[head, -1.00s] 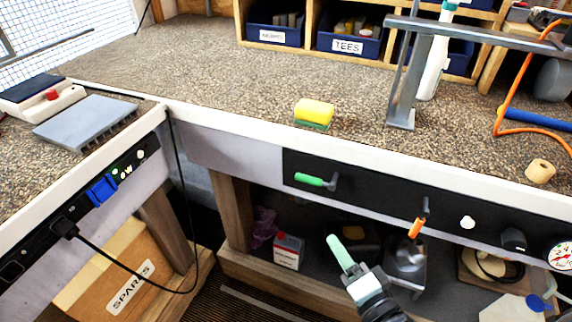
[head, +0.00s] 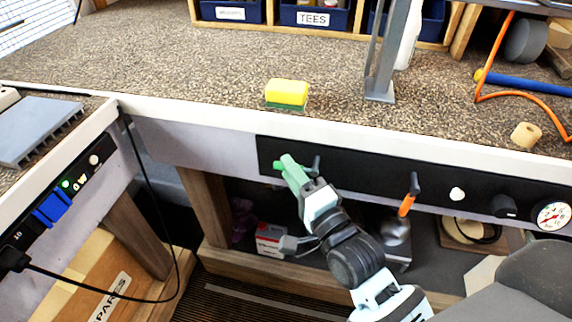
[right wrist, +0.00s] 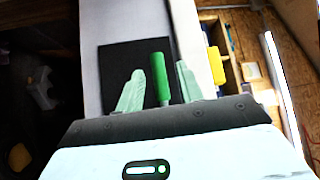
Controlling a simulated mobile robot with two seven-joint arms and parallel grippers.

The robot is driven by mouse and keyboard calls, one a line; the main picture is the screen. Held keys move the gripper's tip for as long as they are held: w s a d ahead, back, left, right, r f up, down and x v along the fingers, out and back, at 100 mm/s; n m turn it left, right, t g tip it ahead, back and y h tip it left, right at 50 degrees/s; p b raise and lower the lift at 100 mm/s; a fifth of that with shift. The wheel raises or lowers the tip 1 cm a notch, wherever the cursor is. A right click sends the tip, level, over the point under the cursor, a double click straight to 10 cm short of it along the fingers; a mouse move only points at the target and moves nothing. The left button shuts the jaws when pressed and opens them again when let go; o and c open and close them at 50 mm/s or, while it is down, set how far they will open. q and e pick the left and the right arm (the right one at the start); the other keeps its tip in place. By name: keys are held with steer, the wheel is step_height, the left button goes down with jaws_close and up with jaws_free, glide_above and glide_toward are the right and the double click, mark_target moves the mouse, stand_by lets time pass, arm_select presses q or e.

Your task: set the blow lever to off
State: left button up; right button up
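A green-handled lever (right wrist: 159,76) is on the black panel on the bench front, its handle lying roughly level to the left of its dark pivot (head: 316,163). My right gripper (head: 287,166) covers most of the handle in the head view. In the right wrist view the right gripper (right wrist: 158,82) is open, with its pale green fingers on either side of the green handle and gaps visible. A second lever with an orange handle (head: 406,205) hangs down further right on the same panel. No lettering shows which lever is blow. My left gripper is not in view.
A white knob (head: 457,194), a black knob (head: 505,206) and a gauge (head: 551,215) are further right on the panel. A yellow and green sponge (head: 287,93) lies on the bench top above. A black cable (head: 158,190) hangs at the left.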

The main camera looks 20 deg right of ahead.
steer(key=shift+x, duration=1.1)
jaws_close()
